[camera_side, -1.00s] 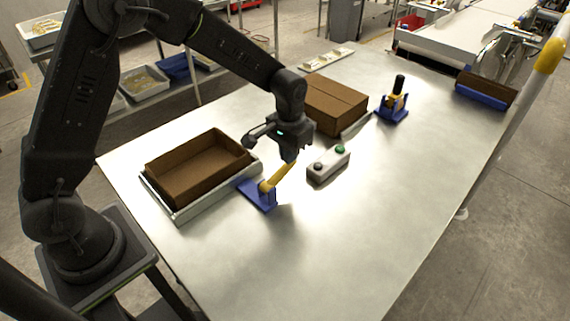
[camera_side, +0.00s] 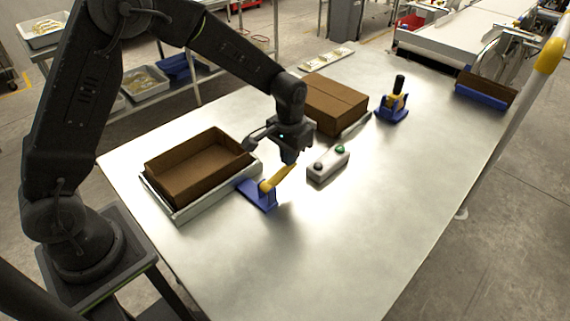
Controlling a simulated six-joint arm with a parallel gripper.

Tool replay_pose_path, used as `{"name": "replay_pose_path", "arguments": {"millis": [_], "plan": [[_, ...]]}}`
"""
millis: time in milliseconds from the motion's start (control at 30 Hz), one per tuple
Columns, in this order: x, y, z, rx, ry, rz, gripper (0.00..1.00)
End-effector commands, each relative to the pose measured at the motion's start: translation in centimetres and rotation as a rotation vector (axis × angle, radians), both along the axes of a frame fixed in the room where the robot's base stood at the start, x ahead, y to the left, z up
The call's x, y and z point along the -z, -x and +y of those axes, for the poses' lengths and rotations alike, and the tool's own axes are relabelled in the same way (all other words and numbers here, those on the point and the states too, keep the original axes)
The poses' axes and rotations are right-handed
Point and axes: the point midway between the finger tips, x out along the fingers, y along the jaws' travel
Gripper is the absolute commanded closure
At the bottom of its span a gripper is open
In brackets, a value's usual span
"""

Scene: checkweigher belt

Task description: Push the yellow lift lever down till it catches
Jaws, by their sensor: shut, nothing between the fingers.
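The yellow lift lever (camera_side: 277,179) rises at a slant, up and to the right, from its blue base (camera_side: 258,195) on the metal table. The base stands beside the tray with the open brown box. My gripper (camera_side: 290,158) is shut and empty, pointing down just above the upper end of the lever. I cannot tell whether the fingertips touch the lever.
The open brown box (camera_side: 200,168) sits in a pale tray (camera_side: 190,213) left of the lever. A grey button box (camera_side: 328,164) stands close on the right. A closed brown box (camera_side: 335,103) and a black-handled clamp on a blue base (camera_side: 392,112) stand further back. The front right table is clear.

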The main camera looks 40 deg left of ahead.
Motion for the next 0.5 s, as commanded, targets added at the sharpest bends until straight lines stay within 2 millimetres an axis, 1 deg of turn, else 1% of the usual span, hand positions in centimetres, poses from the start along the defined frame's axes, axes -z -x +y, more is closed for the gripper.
{"name": "replay_pose_path", "arguments": {"millis": [33,500], "plan": [[0.4,0.2,0.0,0.001,-0.001,0.008,1.00],[2.2,0.2,0.0,0.001,-0.001,0.007,1.00]]}}
